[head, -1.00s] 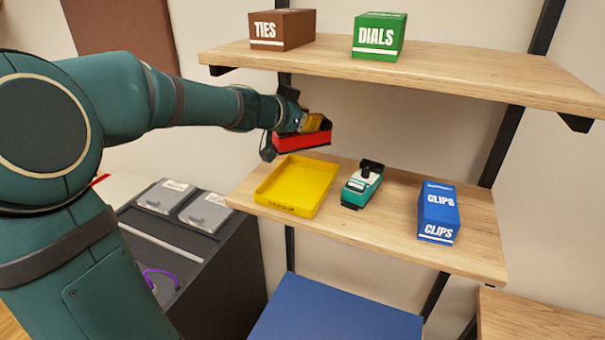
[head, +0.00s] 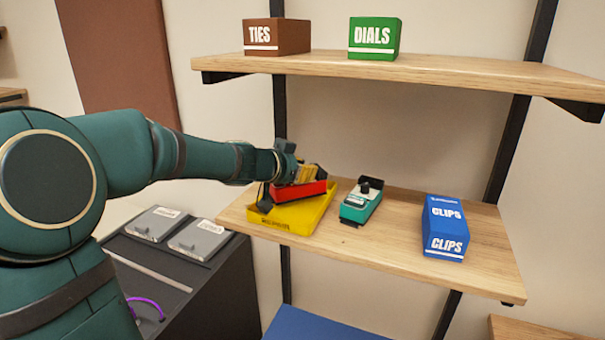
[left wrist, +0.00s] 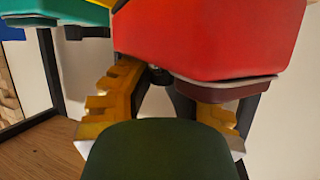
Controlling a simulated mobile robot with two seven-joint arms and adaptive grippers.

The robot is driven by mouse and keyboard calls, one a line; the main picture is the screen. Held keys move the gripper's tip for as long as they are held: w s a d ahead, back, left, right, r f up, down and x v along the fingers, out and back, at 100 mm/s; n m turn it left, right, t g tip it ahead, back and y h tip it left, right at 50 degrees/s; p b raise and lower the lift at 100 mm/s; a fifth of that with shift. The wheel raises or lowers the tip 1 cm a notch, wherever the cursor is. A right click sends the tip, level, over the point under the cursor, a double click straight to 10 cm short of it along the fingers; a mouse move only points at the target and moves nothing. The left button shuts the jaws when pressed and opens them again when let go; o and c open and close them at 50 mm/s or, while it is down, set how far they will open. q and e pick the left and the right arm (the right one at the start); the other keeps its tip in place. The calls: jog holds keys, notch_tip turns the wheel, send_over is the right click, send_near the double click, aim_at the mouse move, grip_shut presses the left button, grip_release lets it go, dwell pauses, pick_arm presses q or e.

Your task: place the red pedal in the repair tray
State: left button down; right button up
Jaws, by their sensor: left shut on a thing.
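The red pedal (head: 298,191) is in my left gripper (head: 308,174), at the yellow repair tray (head: 270,221) on the middle shelf. The arm comes in from the left, over the tray's back part. The pedal fills the upper part of the left wrist view (left wrist: 210,40), with the orange-yellow fingers of the left gripper (left wrist: 165,100) on it. I cannot tell whether the pedal touches the tray floor. The gripper and pedal hide part of the tray. My right gripper is not in view.
A teal pedal (head: 360,204) stands just right of the tray. A blue CLIPS box (head: 445,226) is farther right on the shelf (head: 400,255). A brown TIES box (head: 277,37) and green DIALS box (head: 374,38) stand on the upper shelf (head: 440,75).

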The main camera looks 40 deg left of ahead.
pick_arm(q)
jog(key=shift+r, duration=0.2)
jog(key=shift+f, duration=0.4)
jog(key=shift+f, duration=0.2)
jog(key=c, duration=1)
grip_release()
